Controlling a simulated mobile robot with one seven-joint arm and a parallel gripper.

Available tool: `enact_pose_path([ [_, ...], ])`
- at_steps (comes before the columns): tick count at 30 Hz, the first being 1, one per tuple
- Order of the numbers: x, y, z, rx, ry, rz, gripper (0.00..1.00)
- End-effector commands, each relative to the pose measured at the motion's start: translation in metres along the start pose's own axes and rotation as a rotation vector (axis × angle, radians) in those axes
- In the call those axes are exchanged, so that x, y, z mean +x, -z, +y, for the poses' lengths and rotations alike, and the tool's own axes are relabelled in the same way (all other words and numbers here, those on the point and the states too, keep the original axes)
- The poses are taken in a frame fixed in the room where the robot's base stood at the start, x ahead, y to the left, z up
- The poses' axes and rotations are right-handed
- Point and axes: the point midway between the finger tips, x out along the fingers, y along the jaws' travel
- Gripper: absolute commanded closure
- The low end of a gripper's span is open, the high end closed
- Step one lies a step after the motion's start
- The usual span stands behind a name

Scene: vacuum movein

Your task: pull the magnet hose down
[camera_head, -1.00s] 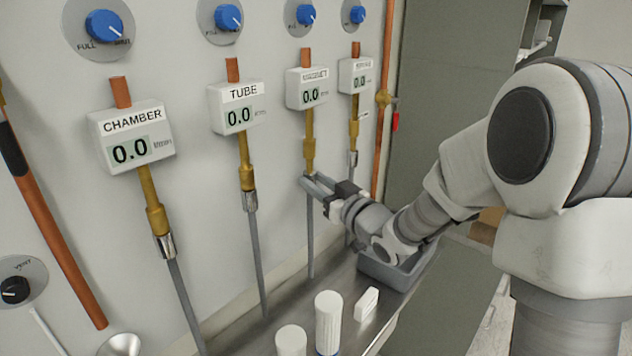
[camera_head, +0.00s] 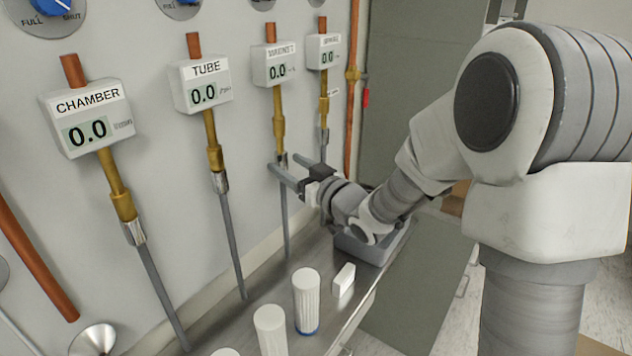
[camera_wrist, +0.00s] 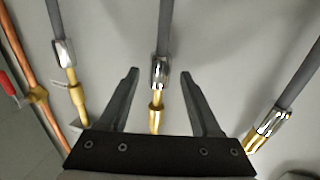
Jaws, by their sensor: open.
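The magnet hose (camera_head: 286,222) is a grey hose hanging from a brass fitting (camera_head: 278,122) under the box labelled MAGNET (camera_head: 273,65). In the wrist view, the hose (camera_wrist: 164,28), its silver connector (camera_wrist: 159,72) and brass fitting (camera_wrist: 156,115) run between my fingers. My gripper (camera_head: 284,163) is open at the connector's height, with a finger on each side; it also shows in the wrist view (camera_wrist: 160,73). Gaps show between both fingers and the connector in the wrist view. The depth of the hose between the fingers is hard to judge.
Neighbouring hoses hang from the TUBE box (camera_head: 203,83), CHAMBER box (camera_head: 88,118) and the far box (camera_head: 323,52). Several white cylinders and a small white block (camera_head: 343,280) stand on the shelf (camera_head: 225,322). A grey tray (camera_head: 375,250) sits below my wrist.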

Motion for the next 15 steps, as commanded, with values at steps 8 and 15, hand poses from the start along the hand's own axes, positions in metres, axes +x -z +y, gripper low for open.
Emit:
enact_pose_path([
  [8,-0.061,0.000,0.002,0.000,-0.007,-0.001,0.35],
  [15,-0.122,0.000,0.002,0.000,-0.007,-0.002,0.35],
])
